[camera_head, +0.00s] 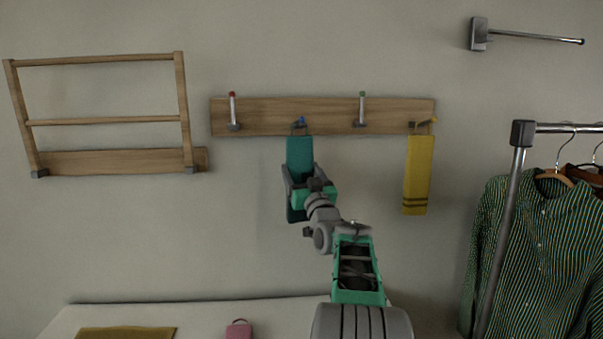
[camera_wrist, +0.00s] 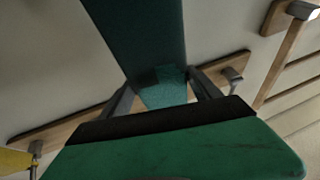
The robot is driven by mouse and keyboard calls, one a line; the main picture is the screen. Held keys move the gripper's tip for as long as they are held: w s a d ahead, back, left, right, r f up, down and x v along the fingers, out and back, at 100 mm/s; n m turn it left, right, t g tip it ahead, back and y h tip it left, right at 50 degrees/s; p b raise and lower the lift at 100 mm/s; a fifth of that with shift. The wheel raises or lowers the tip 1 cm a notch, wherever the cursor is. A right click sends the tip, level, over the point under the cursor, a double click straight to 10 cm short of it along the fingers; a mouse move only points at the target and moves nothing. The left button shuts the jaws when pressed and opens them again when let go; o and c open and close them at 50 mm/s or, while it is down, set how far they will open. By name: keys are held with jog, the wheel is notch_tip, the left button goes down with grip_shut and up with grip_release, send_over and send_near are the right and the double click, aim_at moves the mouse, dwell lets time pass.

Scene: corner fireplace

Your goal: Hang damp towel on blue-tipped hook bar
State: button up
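The damp towel is a dark teal strip (camera_head: 300,153). In the head view its top edge is at the blue-tipped hook (camera_head: 299,125) on the wooden hook bar (camera_head: 266,116); I cannot tell whether its loop is around the hook. My gripper (camera_head: 302,172) is in front of the towel, with one finger at each side edge. The wrist view shows the towel (camera_wrist: 140,35) between the two fingers (camera_wrist: 162,85). The fingers stand about a towel's width apart; whether they press on it is unclear. My gripper hides the towel's middle.
The bar also has a red-tipped hook (camera_head: 233,110), a green-tipped hook (camera_head: 362,108) and a yellow-tipped hook (camera_head: 432,124) with a yellow towel (camera_head: 416,175). A wooden rack (camera_head: 107,120) is left. A metal arm (camera_head: 535,37) and clothes rail (camera_head: 503,240) are right.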

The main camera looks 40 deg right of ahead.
jog(key=o, duration=0.4)
jog(key=shift+o, duration=0.2)
jog(key=shift+f, duration=0.1)
jog(key=b+v, duration=0.3)
jog(key=v, duration=0.5)
jog(key=w+a+f+n+g+y+p, duration=0.1)
jog(key=w+a+f+g+y, duration=0.15)
jog(key=a, duration=0.35)
jog(key=w+a+f+n+g+y+p, duration=0.1)
jog(key=w+a+f+y+p, duration=0.15)
jog(key=a, duration=0.45)
jog(key=s+a+f+n+g+y+p, duration=0.15)
jog(key=a+f+g, duration=0.35)
jog(key=a+f, duration=0.7)
jog(key=s+a+f+g+p, duration=0.1)
jog(key=s+a+f+g, duration=0.2)
jog(key=s+a, duration=0.2)
jog(key=s+a+f+g+y+p, duration=0.1)
jog(key=s+a+f+g, duration=0.2)
jog(key=s, duration=0.8)
jog(key=s+a+f+n+g+y+p, duration=0.1)
jog(key=s+a+f+g, duration=0.2)
jog(key=s+a+f, duration=0.2)
jog(key=s+a, duration=0.2)
jog(key=s, duration=0.1)
jog(key=shift+w+a+r, duration=0.1)
jog(key=shift+a, duration=0.05)
